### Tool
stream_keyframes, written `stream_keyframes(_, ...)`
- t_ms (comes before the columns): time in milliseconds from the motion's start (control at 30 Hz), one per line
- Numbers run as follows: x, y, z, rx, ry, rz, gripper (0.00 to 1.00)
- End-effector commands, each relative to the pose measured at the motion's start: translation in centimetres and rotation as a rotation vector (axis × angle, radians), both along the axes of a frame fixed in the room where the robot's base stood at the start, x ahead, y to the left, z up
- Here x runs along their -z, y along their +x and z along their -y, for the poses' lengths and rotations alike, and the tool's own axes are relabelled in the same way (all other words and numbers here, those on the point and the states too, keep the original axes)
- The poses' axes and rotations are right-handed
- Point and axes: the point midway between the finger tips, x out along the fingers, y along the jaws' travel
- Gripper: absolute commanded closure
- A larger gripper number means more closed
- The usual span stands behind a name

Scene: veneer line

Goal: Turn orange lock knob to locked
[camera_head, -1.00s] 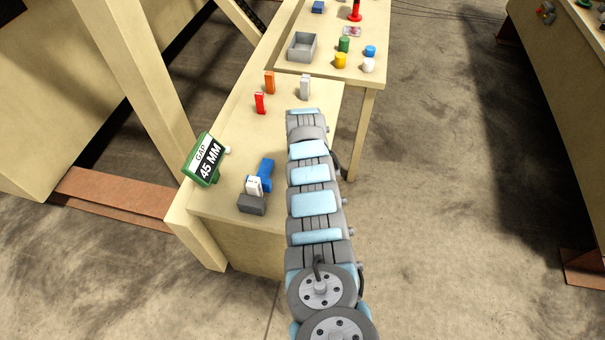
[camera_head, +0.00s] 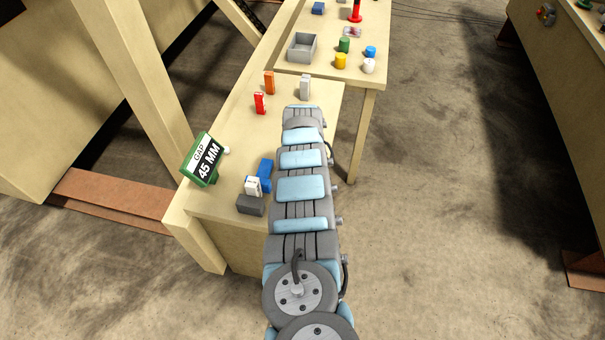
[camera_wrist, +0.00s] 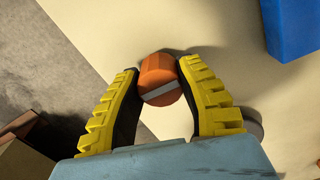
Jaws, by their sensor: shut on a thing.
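The orange lock knob (camera_wrist: 157,69) shows in the wrist view, with a grey stripe across its face. The stripe slants slightly upward to the right. My gripper (camera_wrist: 161,66) has its two yellow ribbed fingers on either side of the knob, shut on it near their tips. The knob sits on a cream surface (camera_wrist: 210,25). In the head view my arm covers the gripper, and the knob is hidden there. I see no lock marking.
A green "GAP 45 MM" display (camera_head: 201,160), a blue piece (camera_head: 265,170), a white block (camera_head: 252,186) and a dark grey block (camera_head: 250,205) stand left of my arm. A red block (camera_head: 259,102), an orange block (camera_head: 269,82) and a light grey block (camera_head: 304,87) stand farther back.

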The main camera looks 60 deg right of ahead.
Motion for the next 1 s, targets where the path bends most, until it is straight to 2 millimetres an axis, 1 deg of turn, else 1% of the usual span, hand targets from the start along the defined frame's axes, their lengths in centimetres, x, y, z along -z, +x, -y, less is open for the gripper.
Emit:
stream_keyframes(200, 0.1, 0.0, -0.2, -0.001, 0.005, -0.001, 0.99)
stream_keyframes(233, 0.1, 0.0, -0.2, -0.001, 0.005, -0.001, 0.54)
stream_keyframes(267, 0.1, 0.0, -0.2, -0.002, 0.005, -0.001, 0.46)
stream_keyframes(300, 0.1, 0.0, -0.2, -0.002, 0.004, -0.001, 0.34)
stream_keyframes(333, 0.1, 0.0, -0.2, -0.002, 0.004, -0.001, 0.31)
stream_keyframes(600, 0.0, 0.0, -0.1, -0.002, 0.002, 0.0, 0.31)
stream_keyframes(733, -0.4, 0.1, -0.1, -0.002, 0.001, 0.0, 0.31)
stream_keyframes(867, -1.4, 0.2, -0.1, -0.004, 0.001, -0.001, 0.31)
stream_keyframes(1000, -2.9, 0.1, -0.2, -0.003, 0.002, -0.001, 0.31)
